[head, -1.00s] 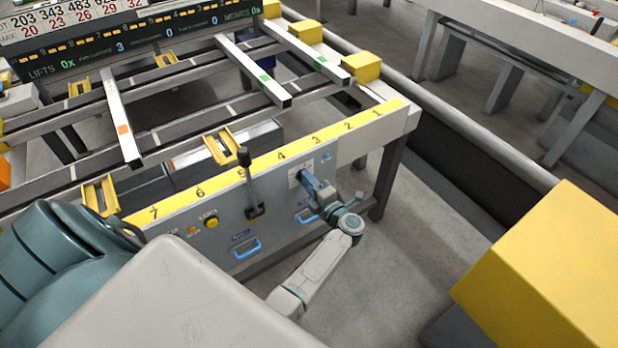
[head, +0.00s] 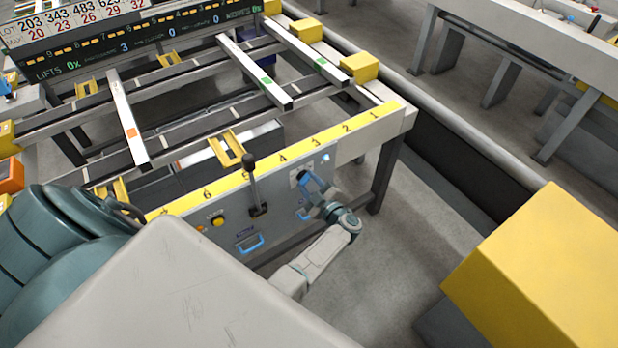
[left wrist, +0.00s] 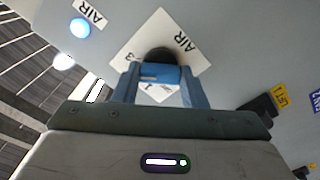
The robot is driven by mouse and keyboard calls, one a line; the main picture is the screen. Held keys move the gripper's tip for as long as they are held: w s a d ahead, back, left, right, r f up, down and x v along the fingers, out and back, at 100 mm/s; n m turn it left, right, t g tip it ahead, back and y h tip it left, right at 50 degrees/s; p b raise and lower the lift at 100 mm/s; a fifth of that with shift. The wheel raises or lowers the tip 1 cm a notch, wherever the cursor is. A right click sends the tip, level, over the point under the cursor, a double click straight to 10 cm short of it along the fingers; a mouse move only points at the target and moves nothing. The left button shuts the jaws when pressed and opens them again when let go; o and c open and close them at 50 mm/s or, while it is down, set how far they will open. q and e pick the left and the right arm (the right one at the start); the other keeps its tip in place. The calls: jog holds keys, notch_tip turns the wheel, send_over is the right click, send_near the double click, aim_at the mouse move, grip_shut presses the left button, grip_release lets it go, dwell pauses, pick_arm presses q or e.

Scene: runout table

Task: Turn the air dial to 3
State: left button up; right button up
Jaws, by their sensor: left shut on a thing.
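The air dial (left wrist: 158,54) is a dark round knob on a white plate (left wrist: 137,47) marked AIR, with a 3 and a 1 visible, in the left wrist view. My left gripper (left wrist: 160,78) has its blue fingers shut on the knob, which they partly hide along with part of the scale. I cannot read the dial's pointer. In the head view my left gripper (head: 310,186) is at the grey front panel (head: 280,205), below the yellow number strip, and covers the dial. My right gripper is not in view.
A lit blue lamp (left wrist: 80,27) is near the dial plate. A large yellow block (head: 545,265) stands at right, with open floor between.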

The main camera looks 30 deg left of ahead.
pick_arm(q)
jog(key=shift+m, duration=0.5)
jog(key=shift+m+p, duration=0.4)
jog(key=o, duration=1)
jog(key=shift+d, duration=0.1)
jog(key=v, duration=1)
jog(key=shift+d+p, duration=0.35)
jog(key=shift+p, duration=0.05)
